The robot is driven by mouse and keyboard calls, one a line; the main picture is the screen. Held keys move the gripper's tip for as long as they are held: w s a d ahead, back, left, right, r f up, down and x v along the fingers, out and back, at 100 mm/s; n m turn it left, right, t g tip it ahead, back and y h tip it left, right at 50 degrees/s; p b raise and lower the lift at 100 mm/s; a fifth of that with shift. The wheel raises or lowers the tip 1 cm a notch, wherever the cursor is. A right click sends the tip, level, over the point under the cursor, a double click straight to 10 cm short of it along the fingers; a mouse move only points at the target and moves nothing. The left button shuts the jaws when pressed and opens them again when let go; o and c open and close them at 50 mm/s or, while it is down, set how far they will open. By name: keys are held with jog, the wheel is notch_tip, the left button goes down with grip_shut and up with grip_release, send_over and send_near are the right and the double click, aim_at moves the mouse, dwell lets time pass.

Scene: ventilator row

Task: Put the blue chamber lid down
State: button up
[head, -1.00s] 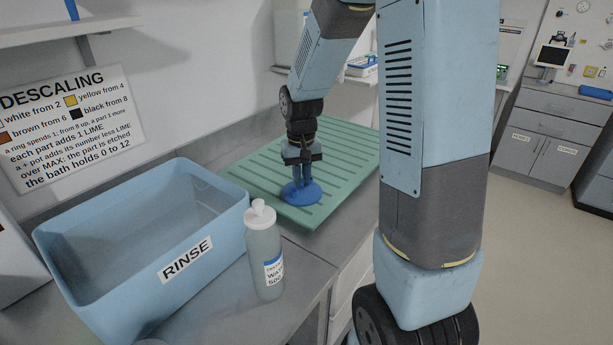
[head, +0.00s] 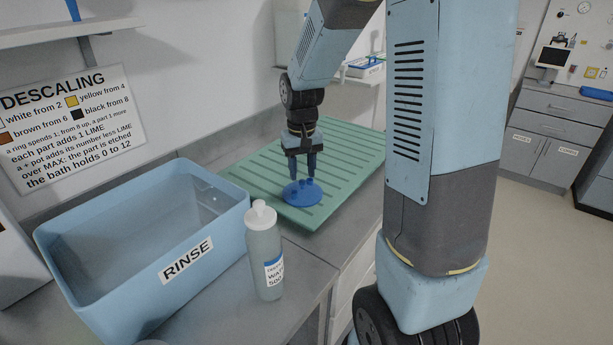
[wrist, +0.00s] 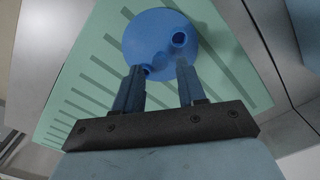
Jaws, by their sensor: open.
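The blue chamber lid (head: 302,193) is a round blue disc with short raised ports on top. It lies on the green ribbed drying mat (head: 345,160), near the mat's front edge. It also shows in the wrist view (wrist: 158,42), against the mat (wrist: 85,85). My gripper (head: 304,178) is open, pointing down, with its fingertips just above the lid. In the wrist view my gripper (wrist: 162,72) has its two fingers apart over the lid's near part, with nothing held between them. I cannot tell whether a fingertip still touches a port.
A blue bin marked RINSE (head: 190,262) stands left of the mat. A white-capped bottle (head: 264,250) stands between the bin and the counter's front edge. A shelf (head: 60,32) and a DESCALING sign (head: 70,128) are on the wall. The mat behind the lid is clear.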

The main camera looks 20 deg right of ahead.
aim_at(302, 180)
notch_tip(302, 180, up, 8)
jog(key=s+r+t, duration=0.2)
jog(key=s+r, duration=0.3)
jog(key=s, duration=0.5)
jog(key=s+d+r+t, duration=0.1)
jog(key=s+r+t, duration=0.2)
jog(key=s, duration=0.8)
notch_tip(302, 180, up, 2)
jog(key=shift+d+t, duration=0.15)
jog(key=shift+t, duration=0.15)
